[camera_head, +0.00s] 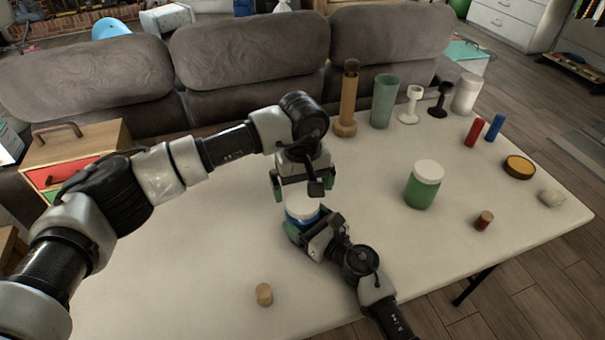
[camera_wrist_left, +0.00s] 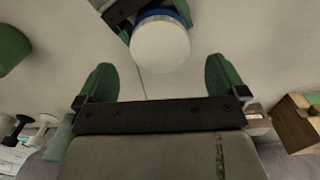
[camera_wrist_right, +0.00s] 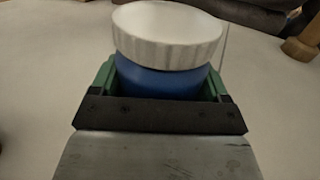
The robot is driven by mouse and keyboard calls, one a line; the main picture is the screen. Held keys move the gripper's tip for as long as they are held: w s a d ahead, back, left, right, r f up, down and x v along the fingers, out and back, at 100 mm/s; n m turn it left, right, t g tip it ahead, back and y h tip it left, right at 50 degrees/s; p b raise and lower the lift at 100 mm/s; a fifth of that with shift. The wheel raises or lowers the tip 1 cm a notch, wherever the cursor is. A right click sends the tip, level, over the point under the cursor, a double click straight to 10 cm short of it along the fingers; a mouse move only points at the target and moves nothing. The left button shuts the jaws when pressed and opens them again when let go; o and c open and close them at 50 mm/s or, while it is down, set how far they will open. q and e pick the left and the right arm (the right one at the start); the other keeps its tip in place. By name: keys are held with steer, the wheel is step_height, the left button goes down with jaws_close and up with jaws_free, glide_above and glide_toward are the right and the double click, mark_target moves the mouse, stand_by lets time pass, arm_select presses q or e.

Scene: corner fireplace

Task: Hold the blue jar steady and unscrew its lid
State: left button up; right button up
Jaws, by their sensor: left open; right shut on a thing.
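The blue jar (camera_wrist_right: 160,82) with its white ribbed lid (camera_wrist_right: 168,30) stands upright on the table in the right wrist view. The lid sits on top of the jar. In the head view the white lid (camera_head: 302,206) shows near the table's middle, with the jar mostly hidden. My right gripper (camera_head: 303,226) is shut around the jar body, below the lid. My left gripper (camera_head: 303,192) is open and empty, above and just behind the jar. In the left wrist view the lid (camera_wrist_left: 160,46) lies beyond the open green fingertips (camera_wrist_left: 162,80), apart from them.
A green jar with a white lid (camera_head: 424,184) stands to the right. A small wooden cylinder (camera_head: 264,294) is in front.

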mark_target(303, 202)
arm_select(q)
steer(key=shift+f, duration=2.2)
steer(key=shift+c, duration=0.2)
